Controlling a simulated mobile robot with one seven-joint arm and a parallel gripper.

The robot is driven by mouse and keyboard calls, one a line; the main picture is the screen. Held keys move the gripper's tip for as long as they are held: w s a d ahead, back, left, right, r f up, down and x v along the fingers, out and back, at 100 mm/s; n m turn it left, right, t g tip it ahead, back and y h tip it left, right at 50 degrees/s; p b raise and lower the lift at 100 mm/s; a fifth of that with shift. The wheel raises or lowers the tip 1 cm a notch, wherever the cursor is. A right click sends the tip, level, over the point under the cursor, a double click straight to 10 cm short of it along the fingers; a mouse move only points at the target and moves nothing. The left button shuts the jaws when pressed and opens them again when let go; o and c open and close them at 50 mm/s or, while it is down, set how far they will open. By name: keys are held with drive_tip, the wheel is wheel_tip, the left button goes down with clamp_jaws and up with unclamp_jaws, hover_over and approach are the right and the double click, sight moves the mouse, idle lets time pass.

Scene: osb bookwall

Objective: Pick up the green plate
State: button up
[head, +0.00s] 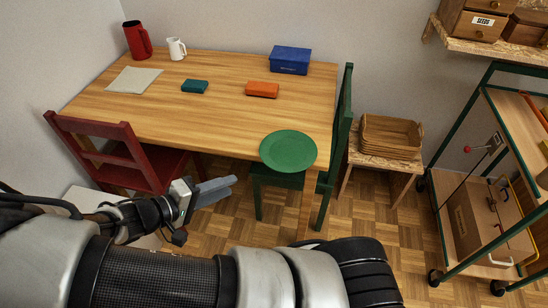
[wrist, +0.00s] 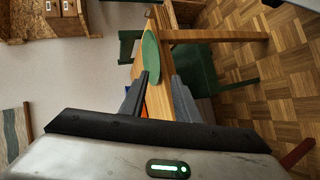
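The round green plate (head: 288,151) lies at the front right corner of the wooden table (head: 200,110), overlapping the front edge in the head view. It also shows in the wrist view (wrist: 150,56), seen at a slant as a narrow ellipse beyond the fingertips. My gripper (head: 232,184) is left of the plate and nearer the camera, apart from it. In the wrist view my gripper (wrist: 161,77) has its two grey fingers spread with nothing held between them.
A green chair (head: 340,140) stands at the table's right end, and a dark red chair (head: 110,150) at its front left. A teal box (head: 194,86), an orange box (head: 262,89) and a blue box (head: 290,60) lie further back. A green-framed cart (head: 455,190) stands right.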

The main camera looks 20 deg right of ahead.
drive_tip(key=w+b+x, duration=0.1)
drive_tip(key=b+x, duration=0.1)
drive_tip(key=x, duration=1.4)
drive_tip(key=shift+w+f+t, duration=0.15)
drive_tip(key=shift+w+t, duration=0.1)
drive_tip(key=shift+t, duration=0.05)
clamp_jaws()
drive_tip(key=shift+d, duration=0.1)
